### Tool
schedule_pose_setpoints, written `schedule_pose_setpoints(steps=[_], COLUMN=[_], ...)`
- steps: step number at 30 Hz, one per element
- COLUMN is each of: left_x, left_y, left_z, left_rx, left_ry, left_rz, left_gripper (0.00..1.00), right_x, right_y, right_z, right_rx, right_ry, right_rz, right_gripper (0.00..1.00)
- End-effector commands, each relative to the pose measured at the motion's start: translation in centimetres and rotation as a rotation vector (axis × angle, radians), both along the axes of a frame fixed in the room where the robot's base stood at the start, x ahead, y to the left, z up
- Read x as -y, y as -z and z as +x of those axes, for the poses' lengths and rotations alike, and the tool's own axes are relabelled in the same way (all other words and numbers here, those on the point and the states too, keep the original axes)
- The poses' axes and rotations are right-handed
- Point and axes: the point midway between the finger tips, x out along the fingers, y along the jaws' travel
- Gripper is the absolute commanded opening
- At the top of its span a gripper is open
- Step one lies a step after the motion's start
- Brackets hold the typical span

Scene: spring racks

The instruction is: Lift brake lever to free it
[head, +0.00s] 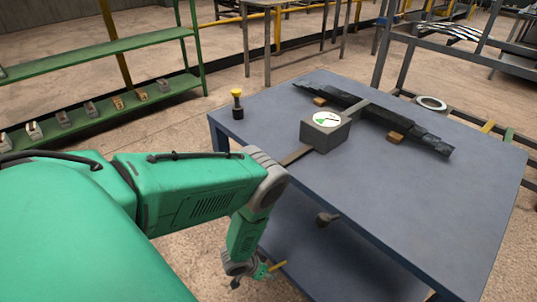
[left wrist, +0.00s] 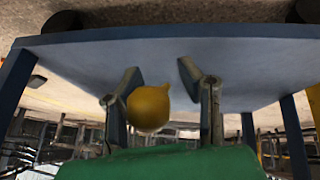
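My left gripper (head: 258,272) hangs low beside the near side of the blue table (head: 415,215), below its top. A small yellow piece (head: 278,266) shows at its fingers in the head view; I take it to be the brake lever's end. In the left wrist view, a rounded yellow knob (left wrist: 148,107) sits between the two fingers of my left gripper (left wrist: 165,95). The fingers stand apart, with a clear gap to the right one; the knob looks close to the left one, and I cannot tell if they touch. The lever's shaft is hidden. My right gripper is not in view.
On the table stand a grey box with a dial (head: 326,130), a dark leaf spring (head: 375,118) on wooden blocks and a yellow-topped black post (head: 237,104). A dark knob (head: 326,218) is by the near edge. A green shelf (head: 100,120) stands left.

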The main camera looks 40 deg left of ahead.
Motion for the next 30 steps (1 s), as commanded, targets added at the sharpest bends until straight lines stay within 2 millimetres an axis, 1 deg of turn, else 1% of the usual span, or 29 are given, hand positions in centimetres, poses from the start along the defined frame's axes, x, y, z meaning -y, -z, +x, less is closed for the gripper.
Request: schedule_pose_setpoints(steps=[5, 8, 11, 12, 15, 21, 24, 27, 30], left_x=[0.0, -0.4, -0.9, -1.4, -2.4, -4.0, -4.5, -4.9, -5.0], left_y=[-0.4, -1.3, -2.7, -2.3, -2.3, -2.2, -2.3, -2.3, -2.3], left_z=[-0.2, -0.7, -1.5, -2.8, -5.3, -9.5, -11.0, -12.0, -12.5], left_rx=[0.000, -0.002, -0.003, -0.008, -0.009, -0.008, -0.006, -0.004, -0.002], left_ry=[0.000, -0.002, -0.004, -0.004, -0.005, -0.003, -0.003, -0.002, -0.001], left_rz=[0.000, 0.000, -0.001, -0.002, -0.001, -0.001, -0.002, -0.001, -0.001], left_gripper=[0.33, 0.33, 0.33, 0.33, 0.33, 0.33, 0.33, 0.33, 0.33], right_x=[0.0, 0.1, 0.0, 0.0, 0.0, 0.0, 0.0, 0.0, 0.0], right_y=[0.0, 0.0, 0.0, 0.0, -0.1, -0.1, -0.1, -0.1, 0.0], right_z=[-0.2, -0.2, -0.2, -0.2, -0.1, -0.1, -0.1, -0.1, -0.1], right_rx=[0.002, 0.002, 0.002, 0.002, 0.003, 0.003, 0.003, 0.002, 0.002], right_ry=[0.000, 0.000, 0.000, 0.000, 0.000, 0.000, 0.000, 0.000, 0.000], right_rz=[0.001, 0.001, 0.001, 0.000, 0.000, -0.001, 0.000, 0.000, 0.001], right_gripper=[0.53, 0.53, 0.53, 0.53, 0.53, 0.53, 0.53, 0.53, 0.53])
